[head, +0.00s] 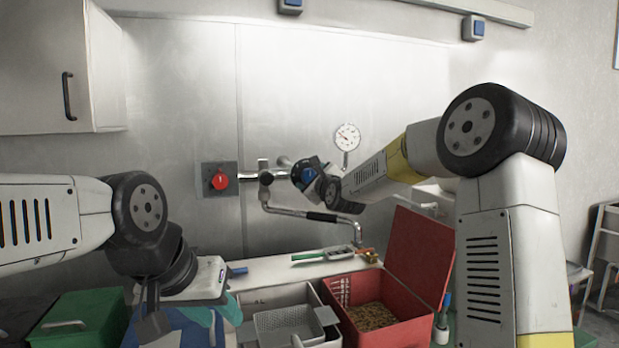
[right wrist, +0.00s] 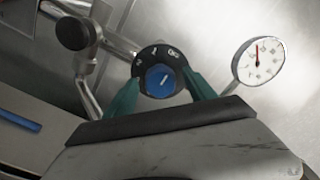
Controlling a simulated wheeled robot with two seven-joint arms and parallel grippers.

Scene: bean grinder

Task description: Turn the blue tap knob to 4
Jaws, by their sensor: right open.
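The blue tap knob (head: 308,176) sits on the pipework on the back wall, partly covered by my right gripper (head: 320,184) in the head view. In the right wrist view the blue knob (right wrist: 160,81) shows in the middle of a black dial with white marks. A light mark on the knob points up and right; the dial figures are too small to read surely. The teal fingers of my right gripper (right wrist: 161,88) stand open, one on each side of the knob; I cannot tell whether they touch it. My left gripper (head: 212,312) is low at the left, its fingers mostly hidden.
A round gauge (head: 347,137) is above right, also in the right wrist view (right wrist: 258,60). A spout (head: 312,215) hangs below. A red open box (head: 375,325), grey bins and a green box (head: 80,318) stand below.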

